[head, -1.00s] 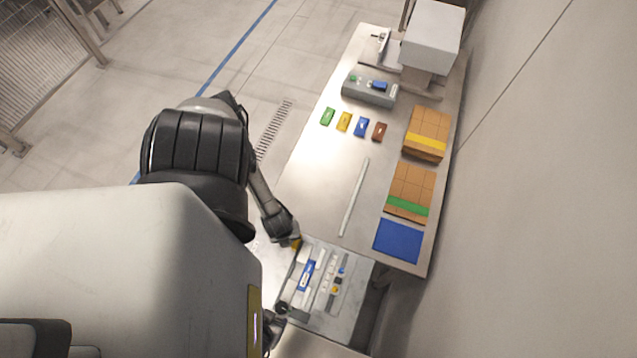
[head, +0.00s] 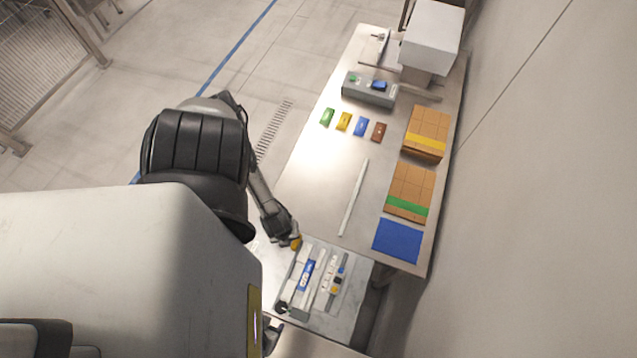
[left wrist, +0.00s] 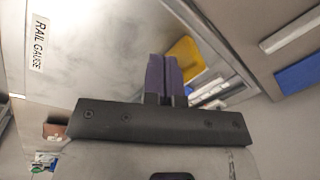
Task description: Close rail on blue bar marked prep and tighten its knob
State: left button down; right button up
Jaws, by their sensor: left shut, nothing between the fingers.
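The blue bar (head: 306,275) with white lettering lies on a grey plate (head: 333,318) at the table's near end, in the head view. Its lettering is too small to read. Pale rails run beside it. A small dark round part, possibly a knob, sits at the plate's lower left (head: 281,308). My left gripper (head: 294,239) is at the plate's upper left corner, beside a yellow part (head: 297,244). In the left wrist view its purple fingers (left wrist: 164,76) are shut and empty. The yellow part (left wrist: 185,61) shows just beyond them, and contact cannot be told. My right gripper is not visible.
A long pale bar (head: 353,198) lies mid-table. Green, yellow, blue and brown blocks (head: 361,126) stand in a row farther up. Cartons (head: 409,188) and a blue mat (head: 398,241) line the right side. A "RAIL GAUGE" label (left wrist: 39,44) shows in the wrist view.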

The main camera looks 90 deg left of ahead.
pick_arm(q)
jog(key=shift+s+a+p, duration=0.3)
jog(key=shift+s+a, duration=0.05)
jog(key=shift+s, duration=0.4)
jog(key=shift+s+a+p, duration=0.3)
jog(key=shift+s+a, duration=0.05)
jog(key=shift+s, duration=0.4)
notch_tip(320, 180, up, 8)
jog(key=p, duration=0.7)
